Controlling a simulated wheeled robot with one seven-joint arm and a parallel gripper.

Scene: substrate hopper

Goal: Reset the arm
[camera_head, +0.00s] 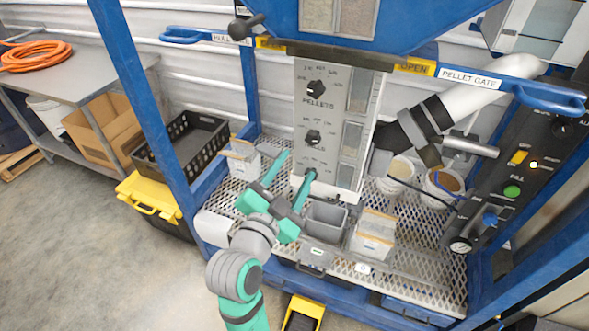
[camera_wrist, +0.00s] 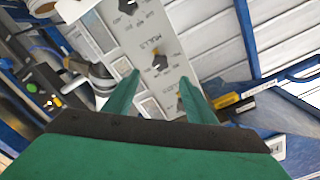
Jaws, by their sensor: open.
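My gripper (camera_head: 293,178) is teal and sits in front of the lower part of the grey dial panel (camera_head: 322,115). Its two fingers are apart with nothing between them. In the wrist view my gripper (camera_wrist: 165,85) points at the panel (camera_wrist: 140,45), and its fingers spread to either side of a black knob (camera_wrist: 160,62). In the head view the panel carries an upper knob (camera_head: 316,88) above the word PELLETS and a lower knob (camera_head: 313,137). I cannot tell whether a finger touches the panel. My arm reaches up from the bottom of the head view.
A grey bin (camera_head: 326,220) and a white box (camera_head: 373,235) stand on the mesh shelf (camera_head: 420,262) close to my gripper. Blue posts (camera_head: 145,90) frame the station. A control box (camera_head: 515,170) is at right. Open floor (camera_head: 80,240) lies at left.

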